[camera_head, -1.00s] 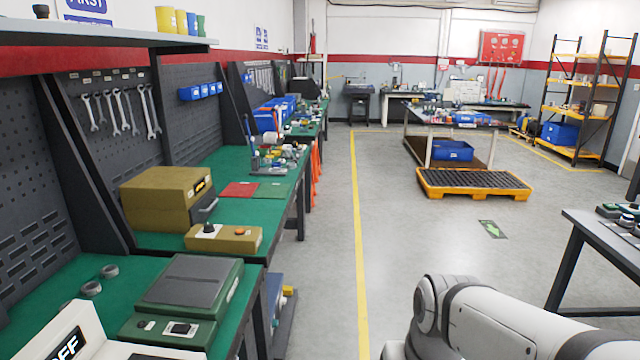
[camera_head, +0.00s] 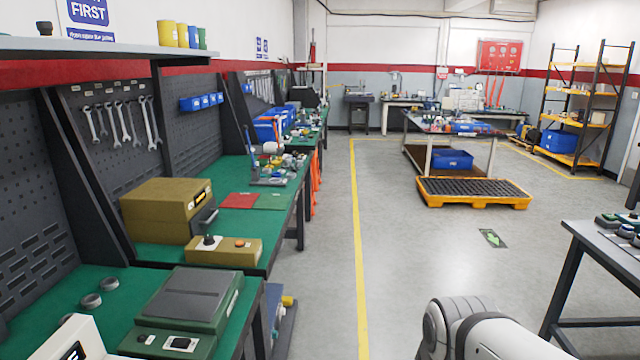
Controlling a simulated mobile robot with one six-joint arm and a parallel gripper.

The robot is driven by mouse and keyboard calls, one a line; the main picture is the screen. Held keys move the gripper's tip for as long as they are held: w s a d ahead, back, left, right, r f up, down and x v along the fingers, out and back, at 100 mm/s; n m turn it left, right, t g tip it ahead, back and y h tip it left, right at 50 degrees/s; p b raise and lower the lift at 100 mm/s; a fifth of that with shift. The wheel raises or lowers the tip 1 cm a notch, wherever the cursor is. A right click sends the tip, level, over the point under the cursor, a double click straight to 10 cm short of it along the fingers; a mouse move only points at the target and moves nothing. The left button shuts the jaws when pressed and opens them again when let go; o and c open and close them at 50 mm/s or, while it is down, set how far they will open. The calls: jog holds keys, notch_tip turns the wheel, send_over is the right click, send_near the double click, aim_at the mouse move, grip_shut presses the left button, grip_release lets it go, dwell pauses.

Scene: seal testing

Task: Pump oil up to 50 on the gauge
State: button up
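A pump-like cluster with a blue upright handle (camera_head: 252,150) and several small fittings stands on the green bench (camera_head: 222,205), farther along on the left. It is too small to tell whether it is the oil pump. I cannot make out a gauge or its reading there. My arm's white links show at the bottom right. My gripper is outside the view.
A yellow-brown box (camera_head: 160,205), a control box with a knob (camera_head: 225,249) and a green scale-like device (camera_head: 188,298) sit on the left benches. A yellow spill pallet (camera_head: 470,200) lies before the middle table. The floor along the yellow line (camera_head: 357,240) is clear.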

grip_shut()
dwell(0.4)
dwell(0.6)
